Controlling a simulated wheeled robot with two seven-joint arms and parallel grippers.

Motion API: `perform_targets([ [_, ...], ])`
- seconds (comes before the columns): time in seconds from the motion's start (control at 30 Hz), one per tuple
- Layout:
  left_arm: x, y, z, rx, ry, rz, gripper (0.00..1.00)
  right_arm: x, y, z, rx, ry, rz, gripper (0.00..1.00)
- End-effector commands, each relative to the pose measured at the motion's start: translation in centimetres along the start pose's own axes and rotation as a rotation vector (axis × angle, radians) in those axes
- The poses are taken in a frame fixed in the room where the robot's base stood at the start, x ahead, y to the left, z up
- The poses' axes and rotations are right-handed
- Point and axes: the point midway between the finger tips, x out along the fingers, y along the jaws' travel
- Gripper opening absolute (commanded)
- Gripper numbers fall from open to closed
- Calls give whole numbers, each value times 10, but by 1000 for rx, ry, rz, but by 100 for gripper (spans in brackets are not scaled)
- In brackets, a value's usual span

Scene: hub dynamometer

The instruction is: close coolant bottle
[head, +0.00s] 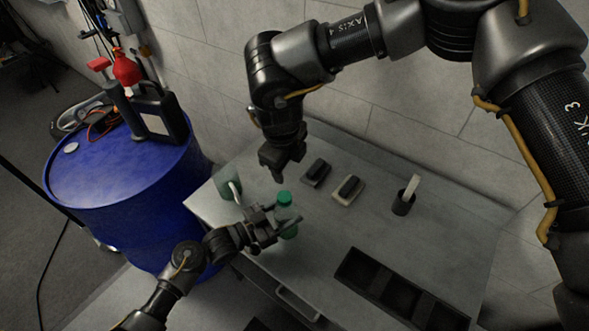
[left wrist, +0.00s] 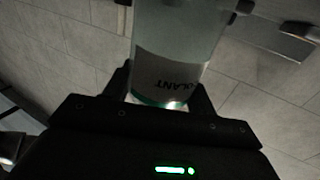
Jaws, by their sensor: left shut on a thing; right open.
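The coolant bottle (head: 287,214), greenish with a green cap (head: 285,197) at its top, stands near the front left of the grey worktop. I cannot tell whether the cap is tight. My left gripper (head: 277,223) is shut on the bottle's body from the left. My right gripper (head: 275,170) is open and empty, pointing down, above and behind the bottle, apart from the cap.
A grey-green mug (head: 226,183) stands left of the bottle. Two dark blocks (head: 348,189) and a dark cup (head: 403,204) with a pale stick lie right. A black compartment tray (head: 358,270) is at the front right. A blue drum (head: 120,185) carries a black jug (head: 158,118).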

Motion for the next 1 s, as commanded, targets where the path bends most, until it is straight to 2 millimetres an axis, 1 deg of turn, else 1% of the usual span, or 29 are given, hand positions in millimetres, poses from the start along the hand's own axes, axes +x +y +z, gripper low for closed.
perform_targets([
  [0.03, 0, 0, 0, 0, 0, 0, 0, 1, 1, -1, -115, 6, 14, 51],
  [0.1, 0, 0, 0, 0, 0, 0, 0, 2, 4, -2, -290, 11, 36, 51],
  [0.3, 0, 0, 0, 0, 0, 0, 0, 2, 13, -3, -787, -4, 104, 51],
  [0.4, 0, 0, 0, 0, 0, 0, 0, 2, 18, -3, -1009, -23, 132, 51],
  [0.5, 0, 0, 0, 0, 0, 0, 0, 1, 22, -4, -1194, -39, 151, 51],
  [0.6, 0, 0, 0, 0, 0, 0, 0, 1, 24, -6, -1332, -50, 164, 51],
  [0.7, 0, 0, 0, 0, 1, 0, 0, 1, 24, -6, -1423, -58, 167, 51],
  [0.8, 0, -1, 0, 0, 0, 0, 0, 1, 24, -6, -1471, -62, 167, 51],
  [1.0, 0, -1, 0, 0, 0, 0, 0, 1, 24, -6, -1488, -64, 166, 51],
])
